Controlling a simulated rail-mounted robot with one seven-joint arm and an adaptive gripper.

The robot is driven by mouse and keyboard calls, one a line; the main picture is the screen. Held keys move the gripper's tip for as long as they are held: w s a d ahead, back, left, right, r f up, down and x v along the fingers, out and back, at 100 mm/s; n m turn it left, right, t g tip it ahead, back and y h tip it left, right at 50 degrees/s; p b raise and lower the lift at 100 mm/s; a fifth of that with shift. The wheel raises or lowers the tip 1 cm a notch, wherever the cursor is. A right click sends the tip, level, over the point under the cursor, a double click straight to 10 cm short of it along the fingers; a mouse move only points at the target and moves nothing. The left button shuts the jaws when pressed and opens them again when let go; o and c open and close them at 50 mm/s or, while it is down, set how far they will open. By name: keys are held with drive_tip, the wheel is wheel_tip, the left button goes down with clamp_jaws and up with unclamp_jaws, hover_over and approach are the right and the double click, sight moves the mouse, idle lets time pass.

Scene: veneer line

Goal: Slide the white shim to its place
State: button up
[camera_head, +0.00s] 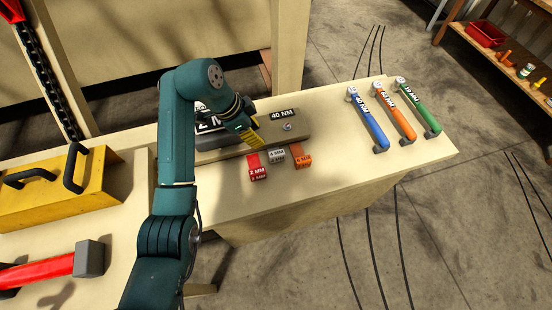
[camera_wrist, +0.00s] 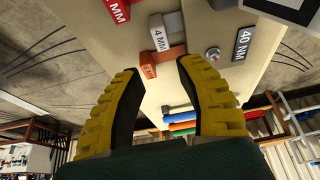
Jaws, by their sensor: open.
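The white shim (camera_head: 275,160), marked 4 MM, lies on the bench in front of the grey plate (camera_head: 300,124), between a red shim (camera_head: 258,173) and an orange shim (camera_head: 302,161). In the wrist view the white shim (camera_wrist: 159,38) shows beyond my fingertips, with the orange shim (camera_wrist: 148,64) nearer. My gripper (camera_head: 252,138) is above the grey plate, behind the shims. In the wrist view my gripper (camera_wrist: 157,68) has its yellow fingers apart with nothing between them. My arm hides part of the plate.
A bolt head (camera_head: 288,127) and a 40 NM label (camera_head: 283,114) are on the plate. Blue (camera_head: 368,118), orange (camera_head: 394,112) and green (camera_head: 420,110) torque wrenches lie at the right. A yellow toolbox (camera_head: 75,190) and a red-handled hammer (camera_head: 50,268) are at the left.

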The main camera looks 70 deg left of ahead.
sight(275, 154)
drive_tip(key=b+x, duration=0.2)
drive_tip(key=x, duration=1.3)
drive_tip(key=shift+o, duration=0.2)
drive_tip(key=shift+d, duration=0.1)
clamp_jaws()
